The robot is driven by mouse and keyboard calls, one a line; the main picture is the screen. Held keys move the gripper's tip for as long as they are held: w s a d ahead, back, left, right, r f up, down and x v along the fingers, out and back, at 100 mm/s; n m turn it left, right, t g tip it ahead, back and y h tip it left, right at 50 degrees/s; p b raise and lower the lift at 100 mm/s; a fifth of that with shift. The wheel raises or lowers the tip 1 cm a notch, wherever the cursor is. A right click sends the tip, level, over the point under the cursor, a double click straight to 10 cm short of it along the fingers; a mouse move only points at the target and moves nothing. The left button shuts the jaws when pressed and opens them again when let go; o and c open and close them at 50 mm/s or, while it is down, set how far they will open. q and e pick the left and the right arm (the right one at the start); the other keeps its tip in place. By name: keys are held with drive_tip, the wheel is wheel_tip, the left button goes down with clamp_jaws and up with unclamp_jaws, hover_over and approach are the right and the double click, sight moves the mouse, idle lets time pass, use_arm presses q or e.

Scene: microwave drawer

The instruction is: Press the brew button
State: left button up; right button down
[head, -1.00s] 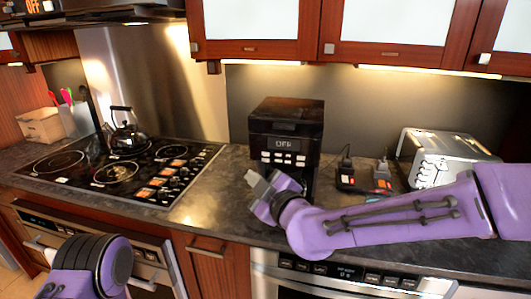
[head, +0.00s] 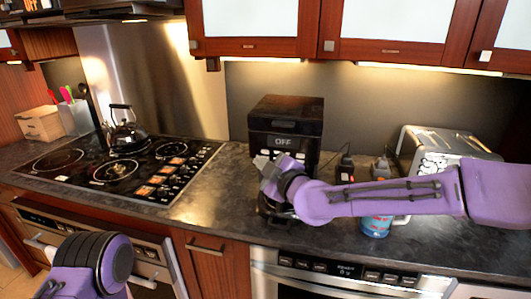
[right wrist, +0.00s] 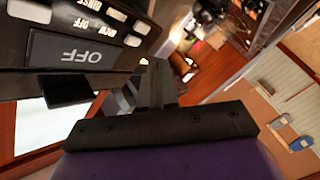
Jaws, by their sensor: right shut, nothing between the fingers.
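The black coffee machine (head: 286,115) stands on the counter against the back wall, and its display reads OFF.
A blue mug (head: 376,227) stands on the counter under my right forearm. A toaster (head: 445,147) stands to the right. A black kettle (head: 124,132) sits on the cooktop (head: 50,176) at left. The counter between cooktop and machine is clear.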

sight(255, 150)
drive_tip(key=shift+w+d, duration=0.15)
drive_tip(key=shift+w, duration=0.8)
drive_tip(key=shift+w, duration=0.15)
idle(1.2)
drive_tip(key=shift+w+d, duration=0.15)
drive_tip(key=shift+w, duration=0.15)
drive_tip(key=shift+w, duration=0.3)
idle(0.5)
drive_tip(key=shift+s, duration=0.8)
drive_tip(key=s, duration=0.1)
drive_tip(key=s+a, duration=0.1)
drive_tip(key=s, duration=0.2)
drive_tip(key=shift+s+a+b, duration=0.25)
drive_tip(key=shift+s+b, duration=0.1)
drive_tip(key=shift+s, duration=0.05)
